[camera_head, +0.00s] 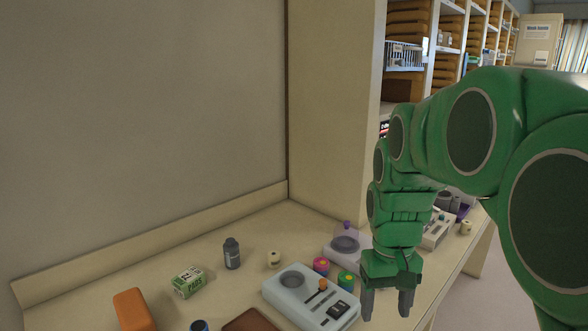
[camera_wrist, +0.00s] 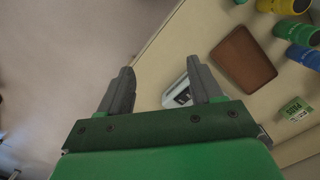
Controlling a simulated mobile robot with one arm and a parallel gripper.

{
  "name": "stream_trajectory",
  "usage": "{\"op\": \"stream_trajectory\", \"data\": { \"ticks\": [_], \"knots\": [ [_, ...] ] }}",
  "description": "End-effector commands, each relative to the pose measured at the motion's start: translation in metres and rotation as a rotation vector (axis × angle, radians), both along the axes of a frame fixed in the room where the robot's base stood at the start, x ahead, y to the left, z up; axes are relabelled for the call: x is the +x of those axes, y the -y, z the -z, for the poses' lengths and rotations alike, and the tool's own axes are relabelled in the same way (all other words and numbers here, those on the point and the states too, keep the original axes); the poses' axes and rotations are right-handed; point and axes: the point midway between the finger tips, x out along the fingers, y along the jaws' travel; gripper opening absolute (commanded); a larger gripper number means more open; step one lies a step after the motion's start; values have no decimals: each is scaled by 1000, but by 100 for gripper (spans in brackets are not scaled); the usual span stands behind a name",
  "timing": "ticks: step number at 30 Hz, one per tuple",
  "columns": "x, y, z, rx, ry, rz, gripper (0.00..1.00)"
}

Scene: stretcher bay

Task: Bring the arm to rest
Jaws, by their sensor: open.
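My green arm comes in from the right in the head view. My gripper (camera_head: 387,303) points down at the front edge of the cream counter (camera_head: 215,277), just right of a pale grey device (camera_head: 297,296) with a round dish and an orange-topped knob. In the wrist view my gripper (camera_wrist: 161,88) has its two dark fingers spread apart with nothing held between them. Part of a pale device (camera_wrist: 177,92) shows behind the right finger. How high the fingertips are above the counter is hard to tell.
A brown tray (camera_wrist: 241,60) lies on the counter. An orange block (camera_head: 134,310), a green-and-white box (camera_head: 188,281), a dark bottle (camera_head: 232,254) and small pink-topped (camera_head: 321,266) and green-topped (camera_head: 346,281) jars stand around. Open floor (camera_wrist: 60,70) lies beyond the counter edge.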

Motion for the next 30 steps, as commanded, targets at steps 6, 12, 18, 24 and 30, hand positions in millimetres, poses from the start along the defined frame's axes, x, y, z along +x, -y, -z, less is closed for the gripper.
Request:
{"op": "stream_trajectory", "data": {
  "ticks": [6,12,18,24,30],
  "knots": [
    [-59,-6,6,0,-14,21,65],
    [-111,-10,18,-2,-32,42,65],
    [-161,-13,33,-4,-46,64,65],
    [-197,-15,46,-6,-56,80,65],
    [-209,-16,51,-6,-58,87,65]
  ]
}}
